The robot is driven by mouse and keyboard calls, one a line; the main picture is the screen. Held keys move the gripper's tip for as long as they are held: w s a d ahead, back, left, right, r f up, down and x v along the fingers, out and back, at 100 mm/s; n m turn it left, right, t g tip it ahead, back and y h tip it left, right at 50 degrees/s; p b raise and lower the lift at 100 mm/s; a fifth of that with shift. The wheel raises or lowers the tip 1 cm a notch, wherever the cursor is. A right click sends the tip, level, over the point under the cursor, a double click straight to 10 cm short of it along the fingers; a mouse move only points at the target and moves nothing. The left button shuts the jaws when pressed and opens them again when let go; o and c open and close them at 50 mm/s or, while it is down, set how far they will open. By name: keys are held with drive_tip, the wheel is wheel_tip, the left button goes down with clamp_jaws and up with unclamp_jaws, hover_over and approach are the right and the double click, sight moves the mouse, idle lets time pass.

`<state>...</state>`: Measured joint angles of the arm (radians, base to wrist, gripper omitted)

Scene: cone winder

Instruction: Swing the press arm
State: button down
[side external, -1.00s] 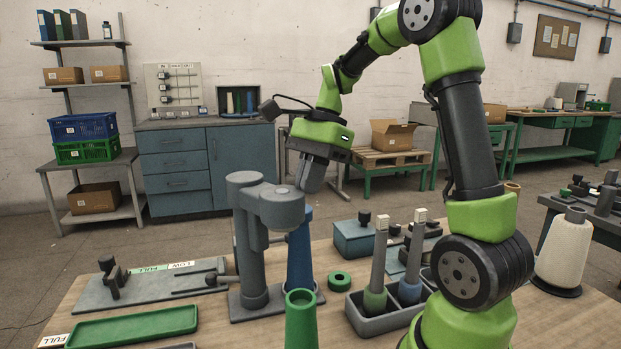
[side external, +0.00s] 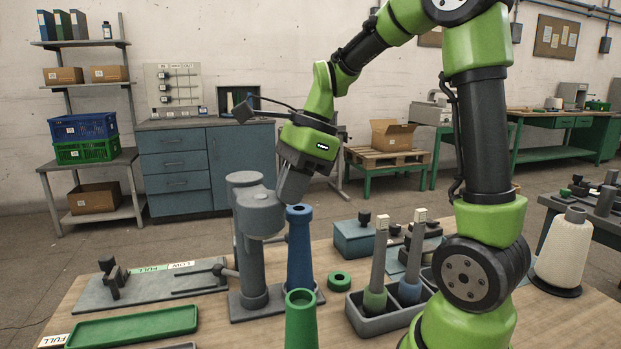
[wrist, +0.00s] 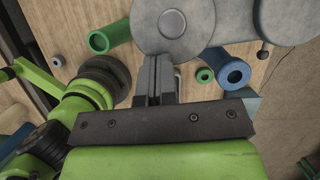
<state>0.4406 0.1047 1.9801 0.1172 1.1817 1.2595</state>
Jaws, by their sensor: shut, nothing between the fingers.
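The grey press arm (side external: 258,212) reaches out from its post (side external: 248,262) and ends in a thick round head. In the wrist view, the round head (wrist: 172,25) fills the top middle. The blue cone (side external: 299,250) stands upright just right of the head, its open top uncovered; it also shows in the wrist view (wrist: 234,72). My gripper (side external: 287,200) is shut and empty, pointing down at the head's right side. In the wrist view, its closed fingers (wrist: 157,62) reach the head's rim and seem to touch it; exact contact is hard to tell.
A green cone (side external: 301,322) stands in front. A green ring (side external: 340,280) lies right of the blue cone. A grey tray (side external: 372,323) holds two tall spindles. A green tray (side external: 130,327) and a grey gauge board (side external: 152,286) lie left. A white yarn cone (side external: 563,252) stands right.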

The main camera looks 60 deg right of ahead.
drive_tip(key=shift+w+a, duration=0.2)
drive_tip(key=shift+a, duration=0.35)
drive_tip(key=s+d+r, duration=0.5)
drive_tip(key=r, duration=0.4)
drive_tip(key=shift+s+d+r, duration=0.15)
drive_tip(key=shift+s, duration=0.05)
drive_tip(key=s+a+f+n+t, duration=0.2)
drive_tip(key=a+n, duration=0.4)
drive_tip(key=n, duration=0.4)
drive_tip(key=s+a+f+n+t+h, duration=0.1)
drive_tip(key=s+a+f+n+t, duration=0.1)
drive_tip(key=a+n, duration=0.4)
drive_tip(key=shift+s+a+f+n, duration=0.15)
drive_tip(key=shift+s+f+n, duration=0.75)
drive_tip(key=shift+n, duration=1.9)
drive_tip(key=shift+s+r, duration=0.25)
